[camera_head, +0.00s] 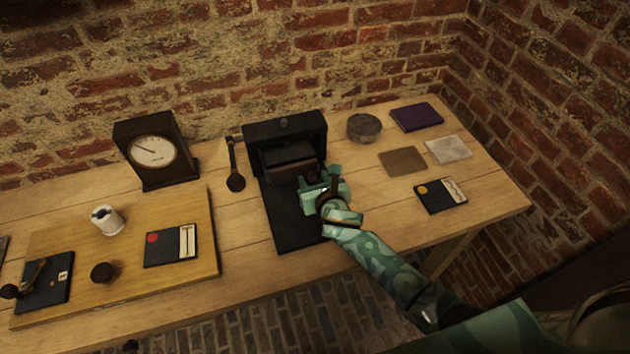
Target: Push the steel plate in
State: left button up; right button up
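A black box-like holder (285,136) with an open front stands near the back of the table, on a long black base (290,226). A dark brownish block or plate edge (292,173) shows low in its opening; I cannot tell for sure whether this is the steel plate. My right gripper (318,186), pale green, is just in front of the opening, over the base, pointing toward the holder. Its fingers are small and partly hidden by its own body, so I cannot tell whether they are open, shut or touching anything. My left gripper is not in view.
A dial meter (154,152) and a black lever (235,180) stand left of the holder. A wooden board (130,212) carries small parts. A round grey tin (364,127), brown square (402,160), pale grey square (448,150), purple book (416,117) and black card (441,195) lie right.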

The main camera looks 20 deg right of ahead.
jog(key=p+v, duration=0.5)
jog(key=v, duration=1.1)
jog(key=shift+s, duration=0.2)
jog(key=shift+r, duration=0.1)
jog(key=shift+d, duration=0.1)
